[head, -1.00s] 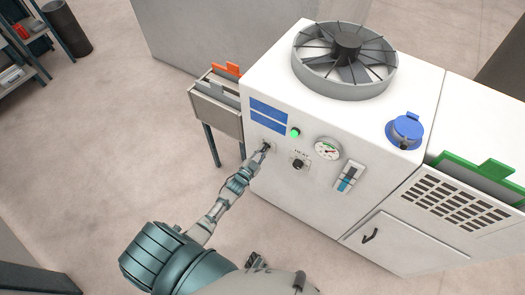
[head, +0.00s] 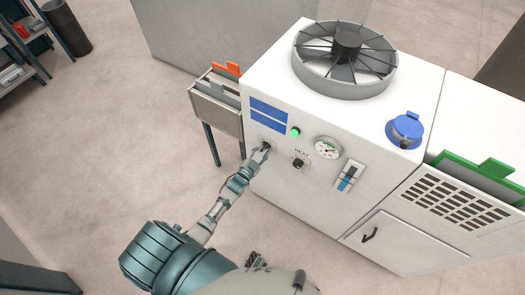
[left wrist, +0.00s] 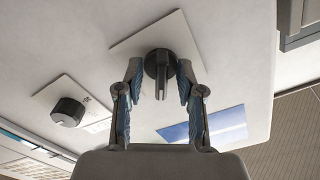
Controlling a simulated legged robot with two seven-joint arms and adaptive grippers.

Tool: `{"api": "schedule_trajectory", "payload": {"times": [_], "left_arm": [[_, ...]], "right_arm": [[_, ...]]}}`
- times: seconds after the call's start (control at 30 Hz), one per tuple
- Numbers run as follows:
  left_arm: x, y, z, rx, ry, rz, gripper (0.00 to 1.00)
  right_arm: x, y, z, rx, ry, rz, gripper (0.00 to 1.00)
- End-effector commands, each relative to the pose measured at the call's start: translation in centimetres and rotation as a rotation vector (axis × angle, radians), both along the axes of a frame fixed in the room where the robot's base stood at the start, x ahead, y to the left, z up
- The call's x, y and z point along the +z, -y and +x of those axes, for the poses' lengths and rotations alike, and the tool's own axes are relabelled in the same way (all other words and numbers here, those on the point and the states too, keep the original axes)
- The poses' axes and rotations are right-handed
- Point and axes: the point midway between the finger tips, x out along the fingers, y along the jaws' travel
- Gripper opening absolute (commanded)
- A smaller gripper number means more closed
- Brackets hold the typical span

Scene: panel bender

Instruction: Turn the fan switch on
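A black rotary switch (left wrist: 161,68) with a raised grip bar sits on a square plate (left wrist: 190,40) on the white cabinet front. In the head view it is mostly hidden behind my left gripper (head: 264,149). In the left wrist view my left gripper (left wrist: 162,80) has its two fingers apart, one on each side of the switch, with gaps beside the bar. No label on this plate is readable. A second knob (head: 299,164), labelled HEAT, is to its right; it also shows in the left wrist view (left wrist: 68,112). My right gripper is not in view.
The white cabinet (head: 300,205) carries a large round fan (head: 346,52) on top. A lit green lamp (head: 295,132), a gauge (head: 327,147) and blue label strips (head: 268,115) are on its front.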

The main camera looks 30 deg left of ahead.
Motion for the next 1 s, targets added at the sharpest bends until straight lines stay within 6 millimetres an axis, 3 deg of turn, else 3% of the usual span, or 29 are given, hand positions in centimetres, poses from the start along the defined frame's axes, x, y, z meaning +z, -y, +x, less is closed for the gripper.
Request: {"api": "schedule_trajectory", "payload": {"times": [0.17, 0.63, 0.8, 1.0], "left_arm": [[0.0, -0.1, -0.9, 0.0, 0.001, 0.0, 0.38], [-0.2, -0.4, -10.3, 0.0, -0.004, -0.001, 0.38], [-0.1, -0.5, -11.7, 0.001, -0.001, -0.001, 0.38], [-0.1, -0.5, -12.0, 0.001, -0.001, -0.001, 0.38]], "right_arm": [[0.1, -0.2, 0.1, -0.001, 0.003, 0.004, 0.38], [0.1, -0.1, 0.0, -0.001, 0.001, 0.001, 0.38], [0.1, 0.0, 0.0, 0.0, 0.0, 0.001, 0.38], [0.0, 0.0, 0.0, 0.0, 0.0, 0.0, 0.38]]}}
